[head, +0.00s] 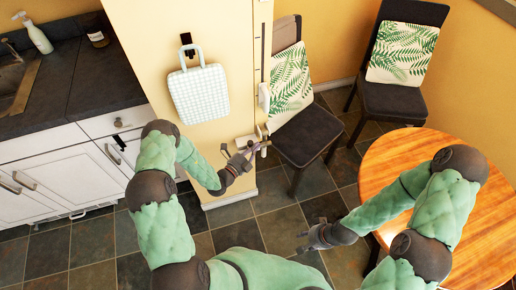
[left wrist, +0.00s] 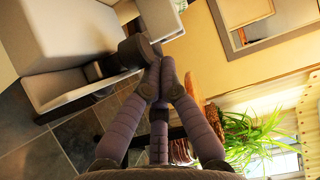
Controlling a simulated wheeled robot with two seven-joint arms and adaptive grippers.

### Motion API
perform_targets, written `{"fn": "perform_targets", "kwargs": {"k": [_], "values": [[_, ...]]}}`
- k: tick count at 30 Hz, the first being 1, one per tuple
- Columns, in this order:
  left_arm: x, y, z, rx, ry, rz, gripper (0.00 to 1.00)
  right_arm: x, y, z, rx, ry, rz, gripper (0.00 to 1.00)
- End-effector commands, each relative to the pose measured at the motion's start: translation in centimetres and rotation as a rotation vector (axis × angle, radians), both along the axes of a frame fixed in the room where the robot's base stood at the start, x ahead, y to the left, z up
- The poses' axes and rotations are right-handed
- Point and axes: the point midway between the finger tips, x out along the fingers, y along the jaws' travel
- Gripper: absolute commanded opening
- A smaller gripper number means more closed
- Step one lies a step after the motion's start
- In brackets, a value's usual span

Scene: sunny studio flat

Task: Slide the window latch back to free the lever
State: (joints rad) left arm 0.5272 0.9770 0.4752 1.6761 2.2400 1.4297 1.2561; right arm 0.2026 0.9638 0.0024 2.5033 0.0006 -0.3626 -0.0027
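My left gripper (head: 250,152) reaches to the right-hand edge of the cream wall block, at a small pale fitting (head: 246,141). In the left wrist view its fingers (left wrist: 162,68) come together at the tips. They meet right beside a dark round knob (left wrist: 136,49) on a dark bar that runs along a white box-like fitting (left wrist: 62,88). I cannot tell whether the tips touch the knob, or which part is the latch and which the lever. My right gripper (head: 303,241) hangs empty above the floor, with its fingertips apart.
A chair (head: 306,136) with a leaf-print cushion stands just right of the left gripper. A round wooden table (head: 483,215) lies under my right arm. A checked bag (head: 200,95) hangs on the wall block, beside the kitchen counter (head: 92,75). Tiled floor lies open between.

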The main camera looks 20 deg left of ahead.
Motion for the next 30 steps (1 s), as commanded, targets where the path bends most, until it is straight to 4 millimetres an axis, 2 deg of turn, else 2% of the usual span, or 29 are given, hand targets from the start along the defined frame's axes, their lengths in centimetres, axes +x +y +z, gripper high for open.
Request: {"fn": "perform_targets", "kwargs": {"k": [9, 19, 30], "values": [[-0.1, 0.2, 0.0, 0.000, 0.000, 0.001, 0.00, 0.0, 0.0, 0.1, 0.000, 0.000, 0.000, 0.40], [-2.5, 4.0, 0.1, 0.000, 0.000, 0.005, 0.00, 0.0, 0.0, 1.2, 0.000, 0.000, 0.000, 0.40], [-2.8, 4.4, 0.0, 0.001, -0.001, 0.003, 0.00, 0.0, 0.0, 1.2, 0.000, 0.000, 0.000, 0.40]]}}
